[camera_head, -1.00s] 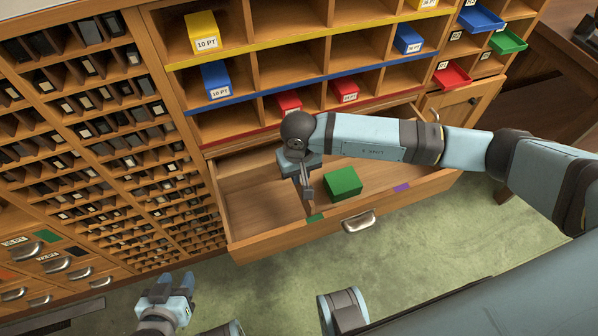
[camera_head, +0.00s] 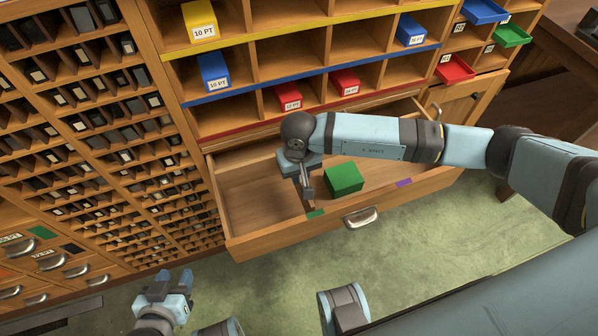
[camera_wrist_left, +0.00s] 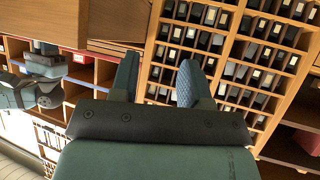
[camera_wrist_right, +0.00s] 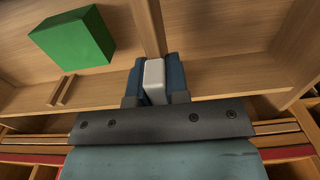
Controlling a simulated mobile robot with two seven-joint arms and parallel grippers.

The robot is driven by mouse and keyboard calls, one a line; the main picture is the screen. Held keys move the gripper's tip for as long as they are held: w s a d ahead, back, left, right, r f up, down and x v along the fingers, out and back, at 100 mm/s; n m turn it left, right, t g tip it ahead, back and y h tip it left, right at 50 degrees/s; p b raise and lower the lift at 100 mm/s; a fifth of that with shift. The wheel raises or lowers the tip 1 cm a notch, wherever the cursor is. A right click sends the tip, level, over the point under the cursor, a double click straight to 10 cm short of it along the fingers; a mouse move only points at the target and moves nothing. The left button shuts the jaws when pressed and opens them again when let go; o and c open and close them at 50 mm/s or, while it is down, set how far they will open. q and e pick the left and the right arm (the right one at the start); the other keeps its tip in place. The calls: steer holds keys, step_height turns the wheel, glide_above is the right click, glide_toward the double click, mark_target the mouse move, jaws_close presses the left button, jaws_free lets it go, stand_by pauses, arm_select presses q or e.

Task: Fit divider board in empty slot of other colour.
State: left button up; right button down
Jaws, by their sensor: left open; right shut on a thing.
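My right gripper (camera_head: 308,192) is inside the open drawer and shut on the pale end piece of a wooden divider board. In the right wrist view the pale piece (camera_wrist_right: 154,80) is between its fingers, and the board (camera_wrist_right: 148,28) runs away from them. I cannot tell whether the board is seated or raised. A green mark (camera_head: 315,212) is on the drawer's front edge just below the gripper; a purple mark (camera_head: 403,183) is further right. Two small wooden strips (camera_wrist_right: 62,90) form an empty slot on the drawer wall. My left gripper (camera_head: 170,283) is open and empty, outside the drawer.
A green block (camera_head: 343,179) lies in the drawer, right of my right gripper. The drawer's left part (camera_head: 250,195) is clear. Shelves with coloured boxes stand above; a red tray (camera_head: 455,69) juts out at upper right. A cabinet of small compartments (camera_head: 130,140) is at left.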

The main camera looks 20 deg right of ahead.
arm_select(q)
steer(key=shift+d+f+b, duration=0.1)
steer(key=shift+f+b, duration=0.45)
steer(key=shift+b, duration=0.2)
arm_select(e)
steer(key=shift+f, duration=0.9)
arm_select(q)
steer(key=shift+r+b, duration=0.2)
steer(key=shift+b, duration=0.15)
arm_select(e)
steer(key=shift+f, duration=0.45)
arm_select(q)
steer(key=shift+d+f+b, duration=0.15)
steer(key=shift+f+b, duration=0.15)
steer(key=shift+b, duration=0.15)
arm_select(e)
steer(key=shift+f, duration=0.5)
arm_select(q)
steer(key=shift+w, duration=0.1)
arm_select(e)
steer(key=shift+f, duration=0.3)
steer(key=c, duration=1.1)
jaws_free()
arm_select(q)
steer(key=shift+d+r+t, duration=0.1)
steer(key=shift+r+t, duration=0.2)
arm_select(e)
steer(key=shift+o, duration=0.3)
